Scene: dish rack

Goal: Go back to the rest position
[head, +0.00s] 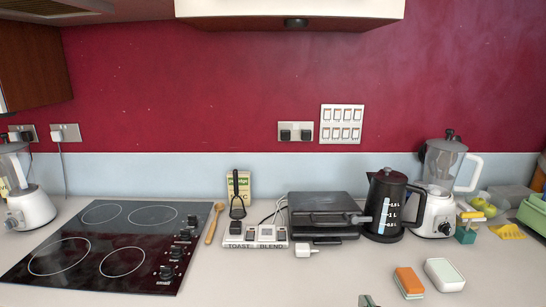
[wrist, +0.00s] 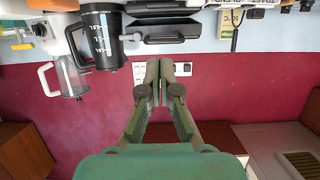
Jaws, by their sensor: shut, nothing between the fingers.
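My gripper (wrist: 167,72) is green and shows in the wrist view, with its two fingers together and nothing between them. The wrist picture is upside down, with the counter at its top. Behind the fingertips are the red wall and a white switch panel. In the head view only a small grey-green piece shows at the bottom edge, and I cannot tell for sure whether it is my gripper. My gripper touches nothing that I can see.
On the counter stand a black hob (head: 110,245), a dark grill (head: 322,213), a black kettle (head: 385,208) and a blender (head: 440,190). The front middle counter is clear.

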